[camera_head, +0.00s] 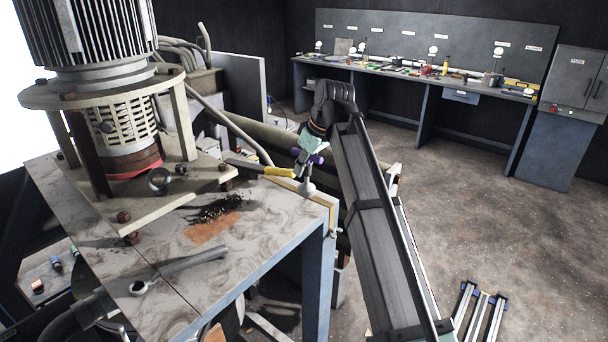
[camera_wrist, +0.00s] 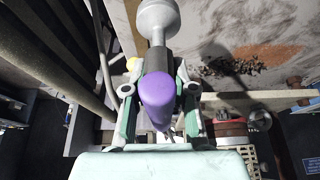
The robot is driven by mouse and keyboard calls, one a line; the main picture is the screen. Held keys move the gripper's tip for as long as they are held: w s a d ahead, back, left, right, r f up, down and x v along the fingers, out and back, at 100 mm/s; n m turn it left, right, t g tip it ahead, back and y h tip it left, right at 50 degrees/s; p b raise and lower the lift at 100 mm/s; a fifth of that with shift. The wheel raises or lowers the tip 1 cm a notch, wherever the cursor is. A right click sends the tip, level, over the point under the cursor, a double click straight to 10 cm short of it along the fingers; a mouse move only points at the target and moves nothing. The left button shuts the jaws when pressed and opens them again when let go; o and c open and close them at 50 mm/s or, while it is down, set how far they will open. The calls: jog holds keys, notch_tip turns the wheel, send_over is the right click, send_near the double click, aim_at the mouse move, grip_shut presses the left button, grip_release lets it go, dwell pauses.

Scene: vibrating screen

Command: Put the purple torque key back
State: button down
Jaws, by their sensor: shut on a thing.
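The purple torque key (camera_wrist: 158,98) is held between the two fingers of my gripper (camera_wrist: 158,88) in the wrist view. Its purple handle end faces the wrist camera, and a dark shaft leads to a pale grey round end. In the head view, my gripper (camera_head: 308,145) is just past the right corner of the machine's table. The purple part of the key (camera_head: 319,160) shows beside the fingers, with the grey round end below near the table's corner. I cannot tell whether that end touches the table.
A yellow-handled tool (camera_head: 276,171) lies close left of my gripper. The machine table (camera_head: 270,226) bears dark and reddish-brown debris, a wrench (camera_head: 190,263) and a motor (camera_head: 88,40). A tool-covered workbench (camera_head: 400,70) and a cabinet (camera_head: 570,95) stand behind.

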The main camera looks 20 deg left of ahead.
aim_at(304, 186)
jog(key=shift+f+p, duration=0.45)
jog(key=shift+f, duration=1.3)
jog(key=shift+f, duration=0.1)
jog(key=c, duration=0.9)
grip_release()
jog(key=shift+c, duration=0.2)
jog(key=b+v, duration=0.3)
jog(key=v, duration=0.9)
